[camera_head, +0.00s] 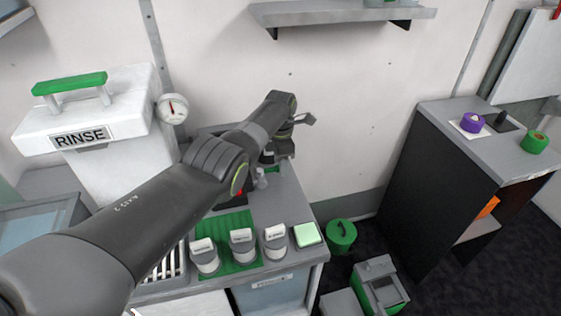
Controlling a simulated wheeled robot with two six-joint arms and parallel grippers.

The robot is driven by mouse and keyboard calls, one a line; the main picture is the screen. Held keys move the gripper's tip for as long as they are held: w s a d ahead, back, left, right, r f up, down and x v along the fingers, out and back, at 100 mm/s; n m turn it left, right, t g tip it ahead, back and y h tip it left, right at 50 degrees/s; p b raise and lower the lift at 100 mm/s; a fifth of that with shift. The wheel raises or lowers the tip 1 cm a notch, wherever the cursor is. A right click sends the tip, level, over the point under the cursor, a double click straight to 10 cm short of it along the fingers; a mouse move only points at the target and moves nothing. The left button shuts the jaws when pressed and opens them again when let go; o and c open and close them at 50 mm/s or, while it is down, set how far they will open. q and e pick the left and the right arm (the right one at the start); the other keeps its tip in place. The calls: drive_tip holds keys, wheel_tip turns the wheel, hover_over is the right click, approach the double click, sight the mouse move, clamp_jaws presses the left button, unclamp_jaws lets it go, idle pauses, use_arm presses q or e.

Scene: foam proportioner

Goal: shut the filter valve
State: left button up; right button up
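My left arm reaches in from the lower left across the grey bench (289,196). My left gripper (268,178) is at the back of the bench, mostly hidden by its own wrist, and I cannot tell whether it is open or shut. A small red part (241,196) shows just below the arm near it. I cannot make out which part is the filter valve; the arm covers much of the equipment there. My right gripper is not in view.
A white RINSE tank (118,160) with a green handle and a round gauge (172,109) stand at the left. Grey-and-white knobs (242,243) and a pale green square (307,235) sit at the bench front. A dark cabinet (415,185) stands at the right.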

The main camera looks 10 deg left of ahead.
use_arm(q)
drive_tip(key=shift+d+r+p, duration=0.1)
drive_tip(key=shift+r+p, duration=0.2)
drive_tip(key=shift+r, duration=0.25)
wheel_tip(320, 180, up, 6)
drive_tip(key=shift+f+p, duration=0.15)
drive_tip(key=shift+p, duration=0.6)
wheel_tip(320, 180, up, 11)
drive_tip(key=b, duration=0.1)
drive_tip(key=shift+f+b, duration=0.15)
drive_tip(key=shift+b, duration=0.25)
